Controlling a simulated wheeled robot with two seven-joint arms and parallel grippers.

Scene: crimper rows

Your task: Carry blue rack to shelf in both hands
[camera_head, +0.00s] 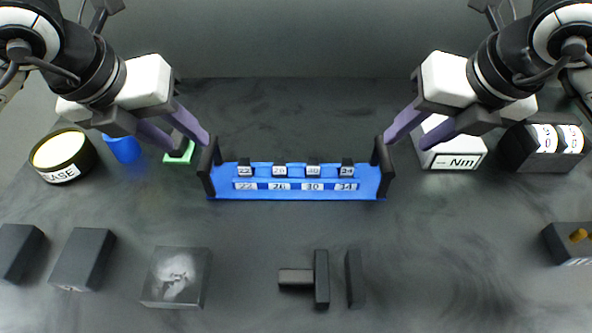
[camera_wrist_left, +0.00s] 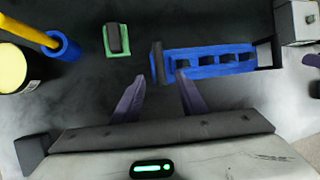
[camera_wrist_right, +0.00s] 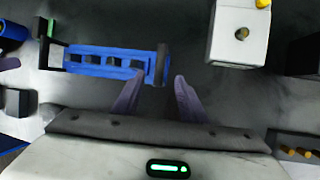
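The blue rack (camera_head: 300,193) lies on the dark table in the middle of the head view, with a dark upright handle at each end and several dark blocks in a numbered row. My left gripper (camera_head: 192,146) is open above the rack's left end; the left wrist view shows that handle (camera_wrist_left: 157,62) just beyond the gap between the fingers. My right gripper (camera_head: 406,143) is open above the right end; the right wrist view shows that handle (camera_wrist_right: 161,64) ahead, between the finger lines. Neither gripper visibly touches the rack. I cannot make out a shelf.
A round labelled tin (camera_head: 64,156), a blue cup (camera_head: 122,149) and a green tray (camera_head: 179,154) stand left of the rack. A white "Nm" box (camera_head: 452,153) and a dark numbered box (camera_head: 543,149) stand right. Several dark blocks and a clear-topped box (camera_head: 176,278) lie in front.

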